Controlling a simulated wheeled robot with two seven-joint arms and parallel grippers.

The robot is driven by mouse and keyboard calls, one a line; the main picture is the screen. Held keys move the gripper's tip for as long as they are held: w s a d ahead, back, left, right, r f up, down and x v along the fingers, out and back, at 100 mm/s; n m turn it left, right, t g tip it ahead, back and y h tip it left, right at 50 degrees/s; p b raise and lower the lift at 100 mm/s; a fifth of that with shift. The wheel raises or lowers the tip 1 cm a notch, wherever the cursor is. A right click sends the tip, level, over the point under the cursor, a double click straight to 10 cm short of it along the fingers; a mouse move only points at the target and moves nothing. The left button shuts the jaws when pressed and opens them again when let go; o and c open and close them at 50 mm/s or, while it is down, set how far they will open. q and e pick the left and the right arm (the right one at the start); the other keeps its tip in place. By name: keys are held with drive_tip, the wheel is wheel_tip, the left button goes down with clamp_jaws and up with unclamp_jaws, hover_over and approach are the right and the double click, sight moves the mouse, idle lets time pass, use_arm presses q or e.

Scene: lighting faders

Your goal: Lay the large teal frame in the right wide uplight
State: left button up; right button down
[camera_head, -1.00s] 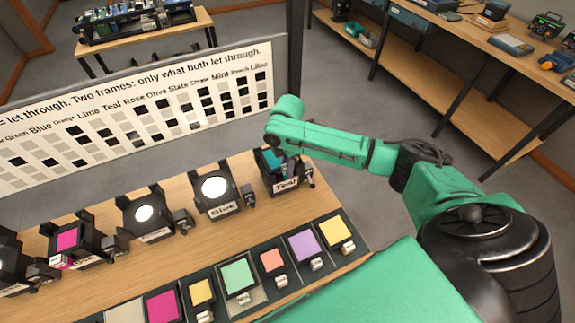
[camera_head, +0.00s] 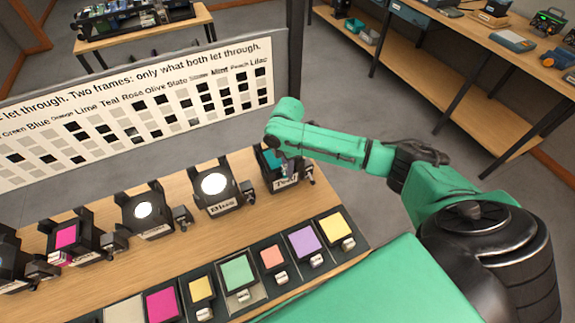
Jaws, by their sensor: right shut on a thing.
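The teal frame (camera_head: 270,160) is at the top of the rightmost uplight (camera_head: 285,184), a black lamp with a label that seems to read "Teal". My right gripper (camera_head: 287,168) reaches down over this uplight from the right and is shut on the teal frame. My wrist hides part of the frame, and I cannot tell whether it lies flat in the holder. My left gripper is not in view.
Left of it stand an uplight labelled "Blue" (camera_head: 215,187), another lit lamp (camera_head: 144,211) and one with a magenta frame (camera_head: 68,237). Coloured frames lie in a front row, including green (camera_head: 237,273) and lilac (camera_head: 304,243). A chart board (camera_head: 130,115) stands behind.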

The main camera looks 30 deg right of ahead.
drive_tip(key=shift+f, duration=0.25)
drive_tip(key=c, duration=0.6)
unclamp_jaws()
drive_tip(key=shift+o, duration=0.2)
wheel_tip(320, 180, up, 22)
drive_tip(key=p, duration=0.7)
drive_tip(key=shift+f, duration=0.25)
drive_tip(key=shift+f, duration=0.1)
